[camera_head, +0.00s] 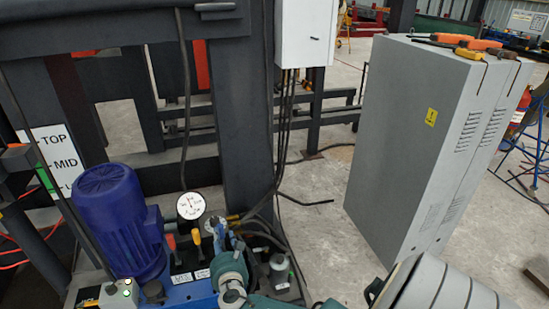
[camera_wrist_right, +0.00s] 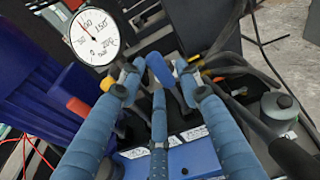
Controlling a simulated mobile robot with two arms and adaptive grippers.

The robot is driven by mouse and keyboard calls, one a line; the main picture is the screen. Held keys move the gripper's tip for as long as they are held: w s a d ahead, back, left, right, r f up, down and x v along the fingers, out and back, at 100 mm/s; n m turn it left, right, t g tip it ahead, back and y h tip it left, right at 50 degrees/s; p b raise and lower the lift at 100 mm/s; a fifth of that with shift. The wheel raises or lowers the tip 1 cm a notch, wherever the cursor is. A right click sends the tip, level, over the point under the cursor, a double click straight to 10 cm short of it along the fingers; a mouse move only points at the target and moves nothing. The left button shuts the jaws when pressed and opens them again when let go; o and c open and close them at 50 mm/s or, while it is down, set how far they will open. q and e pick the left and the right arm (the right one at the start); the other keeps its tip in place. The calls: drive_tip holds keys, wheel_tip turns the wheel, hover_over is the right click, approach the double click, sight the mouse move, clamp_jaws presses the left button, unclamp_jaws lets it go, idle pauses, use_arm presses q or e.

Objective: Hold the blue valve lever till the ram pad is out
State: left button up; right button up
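The blue valve lever's knob (camera_wrist_right: 160,69) shows in the right wrist view, between the spread tips of my right gripper (camera_wrist_right: 162,78). The gripper's blue fingers stand apart, with gaps visible beside the knob; I cannot tell if any finger touches it. In the head view the right gripper (camera_head: 215,231) is small, low at the valve bank, and hides most of that lever. An orange-red lever (camera_head: 170,242) and a yellow lever (camera_head: 196,237) stand left of it. I cannot make out the ram pad. My left gripper is not in view.
A pressure gauge (camera_head: 191,205) stands behind the levers, with a blue motor (camera_head: 118,218) to the left. A TOP/MID sign (camera_head: 47,160) is at far left. Black hoses (camera_head: 268,228) run close on the right. A grey cabinet (camera_head: 405,140) stands on the open floor.

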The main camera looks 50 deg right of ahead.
drive_tip(key=p+v, duration=0.3)
drive_tip(key=v, duration=0.4)
drive_tip(key=shift+s+a, duration=0.2)
drive_tip(key=s+a+f+m+g+y, duration=0.1)
drive_tip(key=s+f+m+g, duration=0.1)
drive_tip(key=s+f+m, duration=0.5)
drive_tip(key=s+f+g+y, duration=0.25)
drive_tip(key=s+f, duration=0.25)
drive_tip(key=f, duration=0.6)
drive_tip(key=s+a+f+m+g+y, duration=0.1)
drive_tip(key=s+f+m+g, duration=0.25)
drive_tip(key=s+f, duration=0.4)
drive_tip(key=s+a+f+m+g+y, duration=0.1)
drive_tip(key=s+f+m, duration=0.3)
drive_tip(key=s, duration=0.5)
drive_tip(key=s+a+f+m+g+y, duration=0.1)
drive_tip(key=s+a+f+m, duration=0.3)
drive_tip(key=s+m, duration=0.3)
drive_tip(key=s+a+f+m+g+y, duration=0.1)
drive_tip(key=s+a+f+m+g, duration=0.1)
drive_tip(key=s+f+m, duration=0.4)
drive_tip(key=s+a, duration=0.1)
drive_tip(key=s, duration=0.3)
drive_tip(key=shift+s+y, duration=0.3)
drive_tip(key=shift+y, duration=0.05)
